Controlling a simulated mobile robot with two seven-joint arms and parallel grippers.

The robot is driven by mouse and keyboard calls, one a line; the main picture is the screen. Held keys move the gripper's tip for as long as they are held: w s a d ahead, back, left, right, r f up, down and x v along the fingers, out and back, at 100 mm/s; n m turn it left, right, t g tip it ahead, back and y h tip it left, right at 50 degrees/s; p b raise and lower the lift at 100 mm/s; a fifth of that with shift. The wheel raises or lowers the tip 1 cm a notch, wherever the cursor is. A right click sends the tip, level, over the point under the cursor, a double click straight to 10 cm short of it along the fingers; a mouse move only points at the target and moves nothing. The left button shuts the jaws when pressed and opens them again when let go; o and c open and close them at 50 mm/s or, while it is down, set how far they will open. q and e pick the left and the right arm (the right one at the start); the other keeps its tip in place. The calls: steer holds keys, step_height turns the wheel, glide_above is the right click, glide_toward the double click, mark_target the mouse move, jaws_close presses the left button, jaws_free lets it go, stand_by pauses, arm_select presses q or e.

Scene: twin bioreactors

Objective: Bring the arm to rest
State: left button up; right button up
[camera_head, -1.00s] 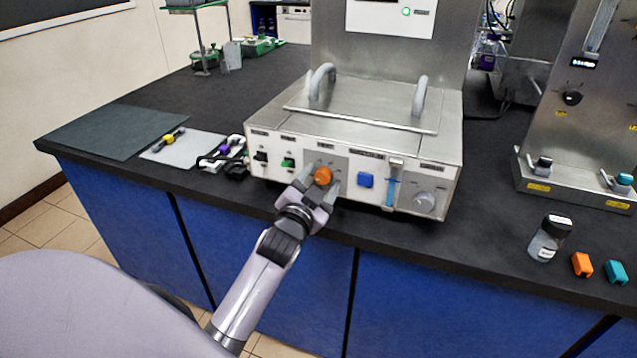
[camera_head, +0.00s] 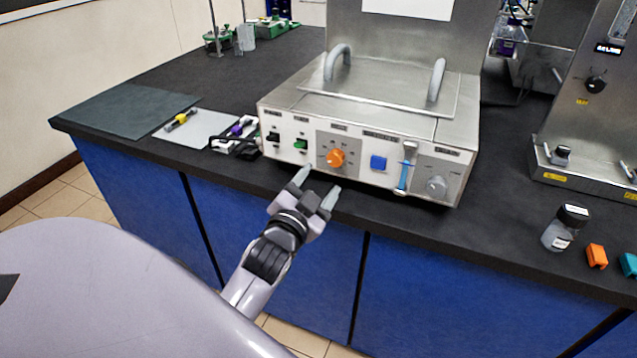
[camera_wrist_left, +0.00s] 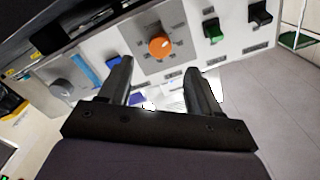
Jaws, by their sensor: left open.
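My left gripper (camera_head: 317,188) is open and empty in the head view. It is in front of the steel control box (camera_head: 290,119), a little below and apart from its orange knob (camera_head: 335,157). In the left wrist view the two fingers (camera_wrist_left: 158,85) stand apart, and the orange knob (camera_wrist_left: 160,47) shows beyond them, between their tips. My left arm reaches in from the lower left over the floor before the blue cabinets. My right gripper is not in view.
The box front also carries a green switch (camera_head: 301,145), a blue button (camera_head: 378,163) and a grey dial (camera_head: 436,186). A bottle (camera_head: 563,229) and an orange block (camera_head: 597,256) stand on the black bench at right. Open floor lies left of the bench.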

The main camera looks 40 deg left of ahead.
arm_select(q)
steer(key=s+d+f+g+h, duration=0.2)
steer(key=s+d+f, duration=0.2)
steer(key=s+f, duration=0.2)
steer(key=s+d+f+n+g+h, duration=0.1)
steer(key=s+d+f+g+h, duration=0.1)
steer(key=s+d+f, duration=0.2)
steer(key=s+d+f+g+h, duration=0.2)
steer(key=s+f, duration=0.6)
steer(key=f, duration=0.4)
steer(key=shift+s+d+g+h, duration=0.3)
steer(key=shift+s+d+g, duration=0.15)
steer(key=shift+d, duration=0.8)
steer(key=shift+a+n, duration=0.15)
steer(key=shift+n, duration=0.15)
